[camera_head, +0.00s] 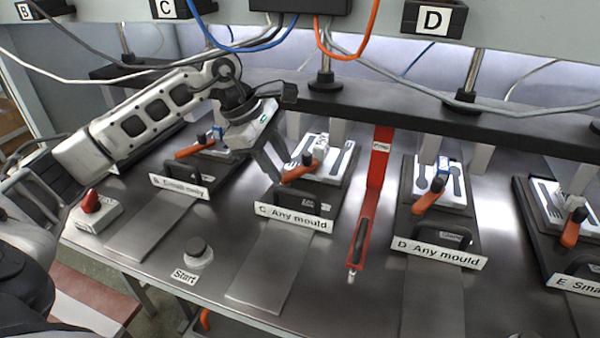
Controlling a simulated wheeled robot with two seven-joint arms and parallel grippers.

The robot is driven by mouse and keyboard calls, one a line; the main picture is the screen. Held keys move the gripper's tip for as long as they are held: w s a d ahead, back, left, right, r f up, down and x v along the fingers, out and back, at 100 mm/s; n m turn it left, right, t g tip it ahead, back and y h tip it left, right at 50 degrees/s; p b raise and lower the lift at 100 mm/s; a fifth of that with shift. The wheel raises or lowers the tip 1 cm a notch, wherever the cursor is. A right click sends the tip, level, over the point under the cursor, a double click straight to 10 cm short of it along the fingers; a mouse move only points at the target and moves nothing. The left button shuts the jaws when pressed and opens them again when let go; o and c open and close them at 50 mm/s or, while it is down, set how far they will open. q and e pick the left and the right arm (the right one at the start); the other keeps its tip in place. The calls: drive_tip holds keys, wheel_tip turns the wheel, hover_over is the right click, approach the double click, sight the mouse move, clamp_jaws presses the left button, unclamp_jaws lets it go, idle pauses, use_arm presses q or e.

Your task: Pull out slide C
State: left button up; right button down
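Slide C (262,203) is a dark plate with a white label reading "C Any mould" (293,217) on its front edge. A black pull handle stands behind the label, partly hidden by my gripper. An orange-handled clamp (300,172) and a light mould with spoon-shaped hollows (340,162) are on the slide, under the press. My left gripper (276,178) reaches down from the upper left, with its fingers just above and behind the handle's left part. Whether the fingers touch it, or are open or shut, I cannot tell. My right gripper is out of view.
Slide B (180,186) is to the left, slides D (440,246) and E (570,280) to the right. A start button (198,250) is at front left. The metal runway (268,270) before slide C is clear.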

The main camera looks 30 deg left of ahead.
sight(296, 191)
use_arm(q)
drive_tip(key=p+x, duration=0.1)
drive_tip(key=x, duration=0.5)
drive_tip(key=shift+d+f, duration=0.15)
drive_tip(key=shift+f, duration=0.1)
clamp_jaws()
